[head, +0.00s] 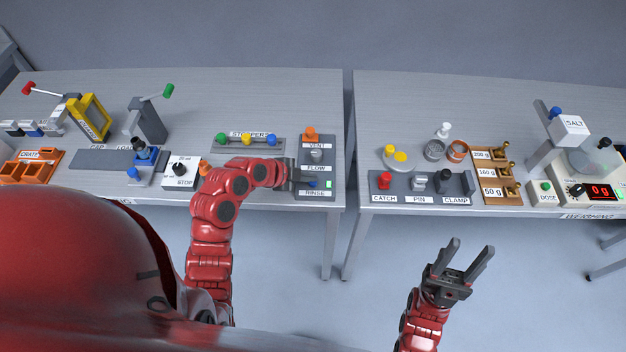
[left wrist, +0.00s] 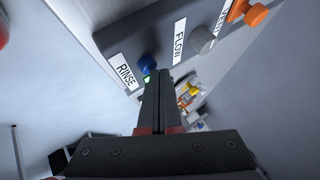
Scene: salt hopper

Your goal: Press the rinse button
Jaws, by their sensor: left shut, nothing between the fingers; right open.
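The rinse button is a blue knob (head: 313,184) above the RINSE label on the grey panel (head: 316,163) at the right end of the left table. It also shows in the left wrist view as a round blue button (left wrist: 147,62) beside the RINSE label (left wrist: 124,76). My left gripper (head: 300,183) is shut and empty, its tips right at the button from the left. In the left wrist view its closed fingers (left wrist: 161,78) end close beside the button; I cannot tell whether they touch. My right gripper (head: 466,262) is open and empty, in front of the right table.
A green light (head: 328,184) is lit beside the button. The FLOW knob (head: 316,154) and orange VENT knob (head: 310,134) sit farther back on the panel. A stopper rack (head: 249,148) stands to the left. A gap separates the two tables.

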